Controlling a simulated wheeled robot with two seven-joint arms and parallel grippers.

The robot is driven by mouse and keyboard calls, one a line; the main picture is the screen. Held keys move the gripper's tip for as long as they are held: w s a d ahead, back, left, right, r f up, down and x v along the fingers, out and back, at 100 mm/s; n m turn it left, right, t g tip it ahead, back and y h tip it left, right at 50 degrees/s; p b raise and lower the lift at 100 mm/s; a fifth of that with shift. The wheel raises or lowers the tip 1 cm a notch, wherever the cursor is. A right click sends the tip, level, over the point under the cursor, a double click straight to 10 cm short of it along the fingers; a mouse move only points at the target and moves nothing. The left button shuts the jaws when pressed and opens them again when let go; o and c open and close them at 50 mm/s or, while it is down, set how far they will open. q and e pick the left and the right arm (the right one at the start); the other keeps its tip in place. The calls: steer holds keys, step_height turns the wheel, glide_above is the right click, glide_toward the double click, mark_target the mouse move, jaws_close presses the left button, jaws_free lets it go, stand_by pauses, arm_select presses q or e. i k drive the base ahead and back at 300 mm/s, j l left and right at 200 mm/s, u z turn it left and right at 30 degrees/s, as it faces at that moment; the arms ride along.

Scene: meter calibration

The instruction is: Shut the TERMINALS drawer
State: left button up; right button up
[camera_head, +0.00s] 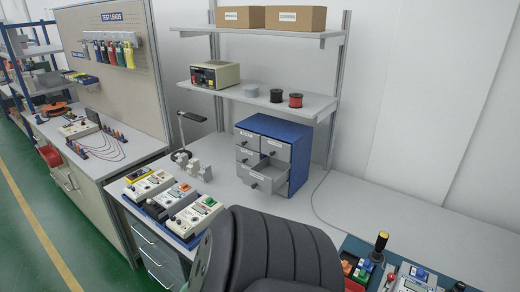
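A small blue drawer cabinet (281,127) with grey drawer fronts stands on the bench below the shelves. One low drawer (260,181) is pulled out, with its front standing forward of the cabinet and part of its inside showing. Its white label is too small to read, so I cannot confirm that it says TERMINALS. The other visible drawers, such as the upper left one (247,139), look closed. Neither of my grippers is in view.
A dark padded shape (290,250), seemingly a chair back, fills the bottom middle before the bench. Several meters (183,190) stand left of the cabinet. Bare bench (345,200) lies to its right. A shelf (240,95) with a power supply (215,74) and spools hangs above.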

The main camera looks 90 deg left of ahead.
mark_target(268, 173)
steer(key=u, duration=2.8)
